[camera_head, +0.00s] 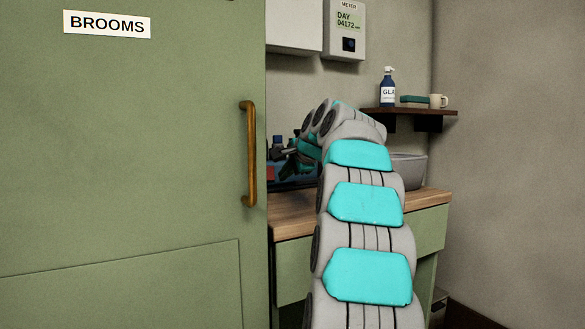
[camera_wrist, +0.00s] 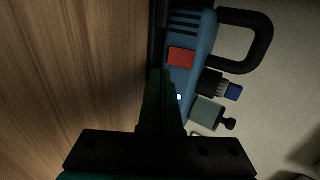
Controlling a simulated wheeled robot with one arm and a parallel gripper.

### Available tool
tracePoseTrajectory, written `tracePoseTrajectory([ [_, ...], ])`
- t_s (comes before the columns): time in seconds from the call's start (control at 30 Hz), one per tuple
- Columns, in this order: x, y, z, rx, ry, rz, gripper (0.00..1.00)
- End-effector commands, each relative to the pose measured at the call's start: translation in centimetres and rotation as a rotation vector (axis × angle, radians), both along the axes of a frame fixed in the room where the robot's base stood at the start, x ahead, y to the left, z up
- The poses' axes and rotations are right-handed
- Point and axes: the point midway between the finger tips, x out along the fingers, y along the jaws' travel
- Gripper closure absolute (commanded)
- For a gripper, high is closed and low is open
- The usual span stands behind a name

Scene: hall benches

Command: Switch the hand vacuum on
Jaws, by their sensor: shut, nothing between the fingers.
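The hand vacuum (camera_wrist: 200,42) is in the wrist view, with a blue body, dark slots at one end and a black loop handle on its right side. A red switch (camera_wrist: 181,56) is on its body. A small bright white-blue spot (camera_wrist: 179,97) shows below the switch, beside my fingers. My gripper (camera_wrist: 160,73) is shut and empty. Its fingertips lie just below and left of the red switch in the picture; I cannot tell whether they touch the vacuum. In the head view my arm and the cabinet hide most of that area.
A green door marked BROOMS (camera_head: 130,150) fills the left of the head view. A wooden counter (camera_head: 425,198) carries a grey basin (camera_head: 409,170). A meter (camera_head: 347,30) is on the wall.

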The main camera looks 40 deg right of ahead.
Motion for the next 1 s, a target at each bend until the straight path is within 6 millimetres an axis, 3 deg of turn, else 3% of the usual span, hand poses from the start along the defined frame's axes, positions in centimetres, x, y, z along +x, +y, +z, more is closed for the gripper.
tracePoseTrajectory([
  [0.03,0.9,-0.3,-0.9,0.002,0.004,-0.001,1.0],
  [0.4,4.0,-1.1,-1.5,0.0,0.0,-0.001,1.0],
  [1.0,4.4,-1.0,-1.6,0.001,-0.012,0.001,1.0],
])
